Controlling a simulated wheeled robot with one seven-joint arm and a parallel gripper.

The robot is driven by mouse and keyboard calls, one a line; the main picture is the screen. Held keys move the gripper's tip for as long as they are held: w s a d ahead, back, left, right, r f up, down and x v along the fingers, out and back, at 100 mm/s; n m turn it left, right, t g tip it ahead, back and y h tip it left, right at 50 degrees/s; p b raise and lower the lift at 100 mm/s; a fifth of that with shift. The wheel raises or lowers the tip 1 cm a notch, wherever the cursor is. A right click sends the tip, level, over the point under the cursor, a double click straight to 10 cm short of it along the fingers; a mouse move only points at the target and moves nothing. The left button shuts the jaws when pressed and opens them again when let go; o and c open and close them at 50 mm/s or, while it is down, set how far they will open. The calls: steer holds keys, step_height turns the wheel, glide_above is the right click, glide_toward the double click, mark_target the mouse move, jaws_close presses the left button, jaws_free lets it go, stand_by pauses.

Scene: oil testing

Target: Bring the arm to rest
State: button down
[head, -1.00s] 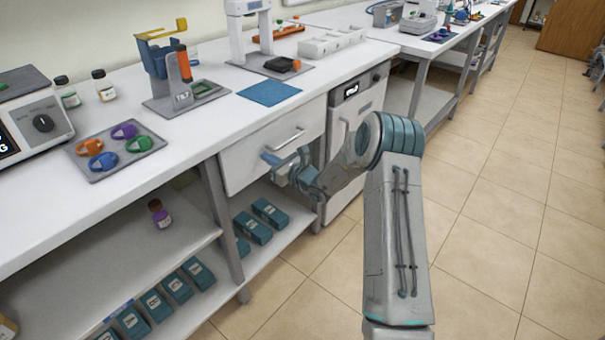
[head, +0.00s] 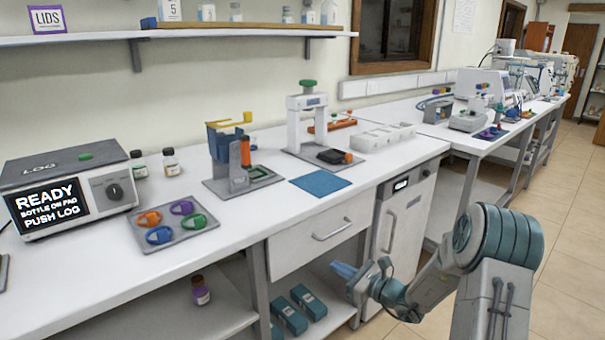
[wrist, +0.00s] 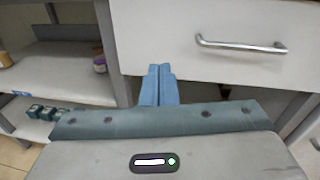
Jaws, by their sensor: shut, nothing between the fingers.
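My gripper (head: 343,270) is low in front of the bench in the head view, just below the white drawer (head: 312,238). Its blue fingers are together in the wrist view (wrist: 159,75), with nothing between them. The arm is folded at the lower right of the head view. In the wrist view the drawer (wrist: 185,50) with its metal handle (wrist: 242,45) is ahead and to the right of the fingers. I cannot tell whether the fingertips touch anything.
The white bench (head: 265,215) holds a log device (head: 75,190), a tray of coloured rings (head: 172,238) and a blue mat (head: 320,183). A purple-labelled bottle (head: 201,291) and teal boxes (head: 290,315) stand on lower shelves. Tiled floor (head: 545,200) is open at right.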

steer(key=s+a+r+n+g+h+p, duration=0.1)
steer(key=s+a+r+n+g+p, duration=0.1)
steer(key=s+a+r+n+g, duration=0.25)
steer(key=s+a+r+n+g+p, duration=0.1)
steer(key=s+a+r+n+g, duration=0.1)
steer(key=s+r+n, duration=0.4)
steer(key=s+a+r+n+g+h+p, duration=0.1)
steer(key=s+a+r+n+g+p, duration=0.2)
steer(key=s, duration=0.4)
steer(key=s+d+r+n+h+p, duration=0.2)
steer(key=s+d+r+n+h, duration=0.3)
steer(key=s, duration=0.3)
steer(key=s+d+r+n+h+p, duration=0.3)
steer(key=s+d+r+n+h, duration=0.1)
steer(key=s+d+n+h, duration=0.1)
steer(key=s+d+n, duration=0.1)
steer(key=s+n, duration=0.1)
steer(key=s, duration=0.1)
steer(key=shift+s+d+r+h+p, duration=0.15)
steer(key=shift+d+r+h+p, duration=0.15)
steer(key=shift+r, duration=0.1)
steer(key=shift+a, duration=0.15)
